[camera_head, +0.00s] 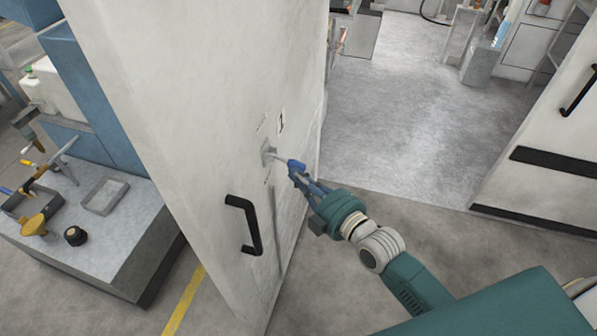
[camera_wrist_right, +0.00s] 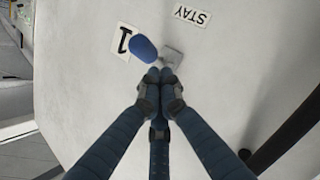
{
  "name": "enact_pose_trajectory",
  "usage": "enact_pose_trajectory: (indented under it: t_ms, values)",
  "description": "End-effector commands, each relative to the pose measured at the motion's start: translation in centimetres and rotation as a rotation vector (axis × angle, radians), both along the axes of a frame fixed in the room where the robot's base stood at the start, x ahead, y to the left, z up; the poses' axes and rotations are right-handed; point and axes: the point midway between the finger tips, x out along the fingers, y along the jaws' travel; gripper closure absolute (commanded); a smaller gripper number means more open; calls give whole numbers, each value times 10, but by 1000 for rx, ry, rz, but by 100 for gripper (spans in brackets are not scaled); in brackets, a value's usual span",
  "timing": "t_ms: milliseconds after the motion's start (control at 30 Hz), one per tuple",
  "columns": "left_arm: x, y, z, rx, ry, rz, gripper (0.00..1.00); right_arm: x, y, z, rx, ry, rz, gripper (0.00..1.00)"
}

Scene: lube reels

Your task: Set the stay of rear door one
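Rear door one is a tall pale panel (camera_head: 190,120) standing open, with a black bar handle (camera_head: 247,225). Its stay lever has a grey plate (camera_head: 268,152) and a blue knob (camera_head: 296,165) pointing right. In the right wrist view the blue knob (camera_wrist_right: 143,48) lies left of the plate (camera_wrist_right: 172,58), near a "1" label (camera_wrist_right: 124,41) and a "STAY" label (camera_wrist_right: 191,15). My right gripper (camera_head: 297,176) has its fingertips (camera_wrist_right: 160,74) together beside the lever, at or very near it. I cannot tell whether they touch. My left gripper is out of view.
A grey bench (camera_head: 120,235) with a tray, a yellow funnel (camera_head: 35,226) and a black cap (camera_head: 75,236) stands left of the door. Another pale door (camera_head: 545,130) with a black handle is at right. The floor between the doors (camera_head: 400,100) is clear.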

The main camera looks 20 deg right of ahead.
Motion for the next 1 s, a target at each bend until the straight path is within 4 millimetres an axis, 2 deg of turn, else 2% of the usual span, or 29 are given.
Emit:
enact_pose_trajectory:
  t_ms: [433, 633, 1000]
  values:
    - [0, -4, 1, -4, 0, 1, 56, 6, -3, -4, 0, 0, -1, 100]
    - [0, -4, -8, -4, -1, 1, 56, 15, -4, -23, -1, 1, 0, 100]
    - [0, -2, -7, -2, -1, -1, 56, 15, -3, -26, 0, 3, -2, 100]
